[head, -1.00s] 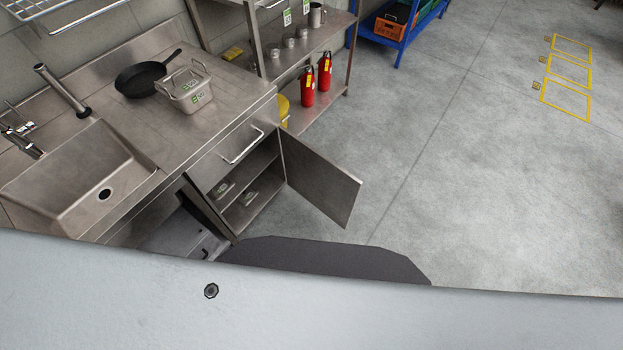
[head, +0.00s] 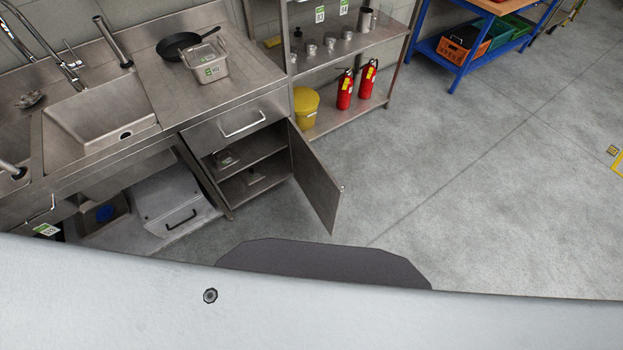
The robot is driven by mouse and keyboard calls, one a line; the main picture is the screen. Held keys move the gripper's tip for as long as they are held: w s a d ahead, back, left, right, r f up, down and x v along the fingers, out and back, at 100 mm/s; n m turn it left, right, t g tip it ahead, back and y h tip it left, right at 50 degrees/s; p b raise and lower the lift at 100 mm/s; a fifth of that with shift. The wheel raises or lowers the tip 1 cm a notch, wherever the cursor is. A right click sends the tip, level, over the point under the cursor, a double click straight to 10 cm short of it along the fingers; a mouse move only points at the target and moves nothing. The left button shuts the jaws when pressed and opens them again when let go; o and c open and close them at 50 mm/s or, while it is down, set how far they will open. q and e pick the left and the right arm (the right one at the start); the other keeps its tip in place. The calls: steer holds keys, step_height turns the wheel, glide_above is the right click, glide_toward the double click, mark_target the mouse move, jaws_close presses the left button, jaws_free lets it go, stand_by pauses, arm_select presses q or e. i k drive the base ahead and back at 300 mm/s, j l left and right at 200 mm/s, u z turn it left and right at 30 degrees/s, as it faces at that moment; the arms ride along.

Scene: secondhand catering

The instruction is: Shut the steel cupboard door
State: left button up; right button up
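The steel cupboard door (head: 314,180) stands wide open in the head view, hinged on the right side of the cupboard and swung out over the floor. The cupboard (head: 250,180) is open below a drawer with a bar handle (head: 243,123). Neither of my grippers is in view, and nothing of mine touches the door.
A shelf rack with red extinguishers (head: 344,90) and a yellow bucket (head: 305,106) stands right of the cupboard. The floor (head: 460,190) right of the door is clear.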

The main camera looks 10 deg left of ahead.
mark_target(324, 193)
steer(key=l+u, duration=0.3)
steer(key=l, duration=0.3)
steer(key=l+u, duration=0.3)
steer(key=l, duration=0.35)
steer(key=i+l+u, duration=0.25)
steer(key=l, duration=0.25)
steer(key=l+u, duration=0.3)
steer(key=l, duration=0.2)
steer(key=i+l+u, duration=0.45)
steer(key=l, duration=0.15)
steer(key=l+u, duration=0.25)
steer(key=l, duration=0.1)
